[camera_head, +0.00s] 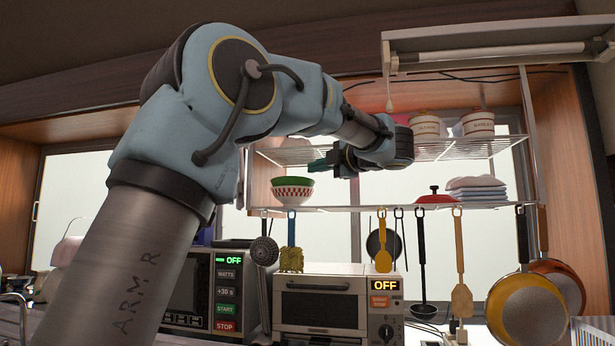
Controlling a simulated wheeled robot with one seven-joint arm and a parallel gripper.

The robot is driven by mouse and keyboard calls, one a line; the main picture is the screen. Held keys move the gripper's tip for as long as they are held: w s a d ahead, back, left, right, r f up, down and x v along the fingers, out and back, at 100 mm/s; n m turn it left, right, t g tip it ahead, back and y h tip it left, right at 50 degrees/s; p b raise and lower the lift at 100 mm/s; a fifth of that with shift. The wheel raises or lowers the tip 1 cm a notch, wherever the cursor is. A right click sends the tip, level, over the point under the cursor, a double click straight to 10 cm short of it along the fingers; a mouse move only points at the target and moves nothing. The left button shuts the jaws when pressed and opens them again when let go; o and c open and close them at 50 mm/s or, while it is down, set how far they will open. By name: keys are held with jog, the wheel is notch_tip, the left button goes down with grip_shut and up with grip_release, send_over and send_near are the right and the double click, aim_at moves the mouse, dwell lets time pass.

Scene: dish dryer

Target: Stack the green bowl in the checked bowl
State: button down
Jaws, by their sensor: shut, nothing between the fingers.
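The green bowl (292,181) sits in the top of the red-and-white checked bowl (292,195). Its green rim shows above the checked bowl's rim, and its lower part is hidden inside. The checked bowl stands upright at the left part of the lower shelf. My gripper (318,164) is just above and to the right of the green bowl, pointing left, shut and empty. It looks apart from both bowls.
The lower wire shelf (352,208) also holds a red lidded pot (435,196) and folded cloths (476,187). The upper rack (455,148) carries white canisters (478,124). Utensils and pans hang below. The lower shelf's middle looks free.

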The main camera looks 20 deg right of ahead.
jog(key=p, duration=0.5)
send_near(288, 177)
jog(key=w+a, duration=0.2)
jog(key=a, duration=0.2)
jog(key=w+p, duration=0.1)
jog(key=w+d, duration=0.1)
jog(key=w+p, duration=0.1)
jog(key=shift+w+d+p, duration=0.2)
jog(key=shift+d+p, duration=0.15)
jog(key=shift+d, duration=0.05)
